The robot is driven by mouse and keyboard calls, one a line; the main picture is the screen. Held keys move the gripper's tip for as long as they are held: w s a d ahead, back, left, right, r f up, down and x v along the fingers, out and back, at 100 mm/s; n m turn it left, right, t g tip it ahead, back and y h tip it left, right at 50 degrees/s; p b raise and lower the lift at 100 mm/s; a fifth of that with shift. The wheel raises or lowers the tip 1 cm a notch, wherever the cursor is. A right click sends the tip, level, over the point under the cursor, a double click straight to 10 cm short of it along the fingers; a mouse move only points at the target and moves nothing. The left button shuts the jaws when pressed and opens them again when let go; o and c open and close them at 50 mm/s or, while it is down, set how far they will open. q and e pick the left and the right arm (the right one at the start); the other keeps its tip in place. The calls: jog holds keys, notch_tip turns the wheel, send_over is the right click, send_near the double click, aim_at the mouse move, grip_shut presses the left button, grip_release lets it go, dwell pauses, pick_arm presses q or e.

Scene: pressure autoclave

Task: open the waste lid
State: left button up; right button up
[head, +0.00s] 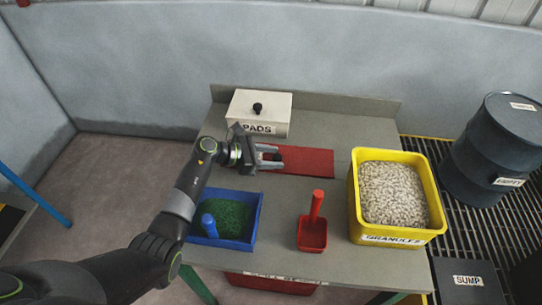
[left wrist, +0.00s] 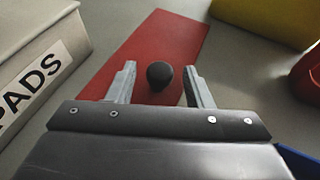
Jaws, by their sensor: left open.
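A flat red panel (head: 308,163), which looks like the waste lid, lies in the table top. In the left wrist view the red panel (left wrist: 175,38) carries a round black knob (left wrist: 160,75). My left gripper (head: 270,157) is over the left part of the panel, its fingers pointing right. In the left wrist view the open fingers (left wrist: 160,82) stand either side of the knob, with gaps showing. I cannot tell their exact height. The gripper hides the knob in the head view. My right gripper is not in view.
A white PADS box (head: 259,111) with a black knob stands behind my gripper. A dark drum (head: 495,150) stands right.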

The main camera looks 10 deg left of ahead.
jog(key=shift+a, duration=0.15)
pick_arm(q)
jog(key=shift+c, duration=0.9)
grip_shut()
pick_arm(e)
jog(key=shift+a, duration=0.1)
pick_arm(q)
jog(key=shift+r, duration=0.1)
